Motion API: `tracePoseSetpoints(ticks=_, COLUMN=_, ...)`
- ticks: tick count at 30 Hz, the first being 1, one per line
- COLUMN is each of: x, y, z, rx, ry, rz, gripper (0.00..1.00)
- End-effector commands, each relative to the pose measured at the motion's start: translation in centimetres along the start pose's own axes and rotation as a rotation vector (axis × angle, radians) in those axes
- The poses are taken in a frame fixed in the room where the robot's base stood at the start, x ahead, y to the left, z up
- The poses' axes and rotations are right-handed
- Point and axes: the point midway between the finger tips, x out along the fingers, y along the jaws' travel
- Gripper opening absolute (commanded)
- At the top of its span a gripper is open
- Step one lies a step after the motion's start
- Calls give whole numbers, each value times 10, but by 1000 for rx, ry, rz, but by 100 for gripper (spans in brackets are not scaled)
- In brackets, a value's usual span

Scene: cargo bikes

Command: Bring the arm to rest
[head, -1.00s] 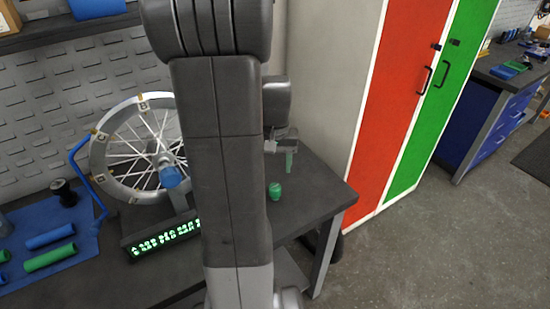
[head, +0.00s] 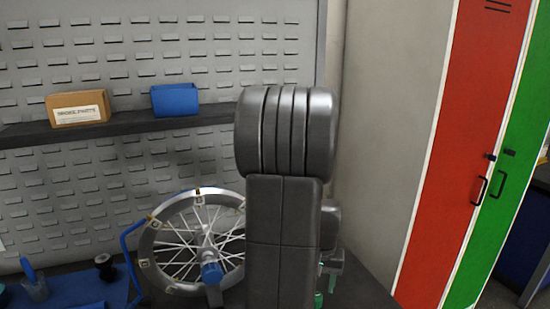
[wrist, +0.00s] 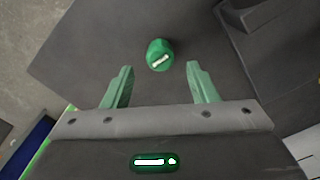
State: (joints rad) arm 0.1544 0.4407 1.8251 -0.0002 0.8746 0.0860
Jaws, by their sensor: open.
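My gripper (wrist: 160,88) is open and empty in the wrist view, its two green fingers well apart. A small green object (wrist: 160,54) with a white mark on top stands on the dark bench top (wrist: 95,45), ahead of the fingertips and apart from them. In the head view my arm rises in the middle and covers part of the bench. Only a bit of my gripper (head: 326,285) shows there, low behind the arm.
A spoked wheel (head: 160,270) on a stand is close left of my arm. A shelf (head: 125,124) holds a cardboard box (head: 78,108) and a blue bin (head: 175,100). Red (head: 470,130) and green (head: 510,210) locker doors stand at right. A blue mat (head: 75,292) lies at lower left.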

Motion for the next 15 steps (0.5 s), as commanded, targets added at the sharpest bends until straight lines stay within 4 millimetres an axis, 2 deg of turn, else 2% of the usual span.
tracePoseSetpoints(ticks=6, x=39, y=0, z=1, rx=0, ry=-4, rz=0, gripper=53)
tracePoseSetpoints(ticks=12, x=66, y=0, z=1, rx=0, ry=-3, rz=0, gripper=53)
tracePoseSetpoints(ticks=13, x=70, y=0, z=0, rx=0, ry=0, rz=0, gripper=53)
tracePoseSetpoints(ticks=15, x=59, y=0, z=-1, rx=0, ry=3, rz=0, gripper=53)
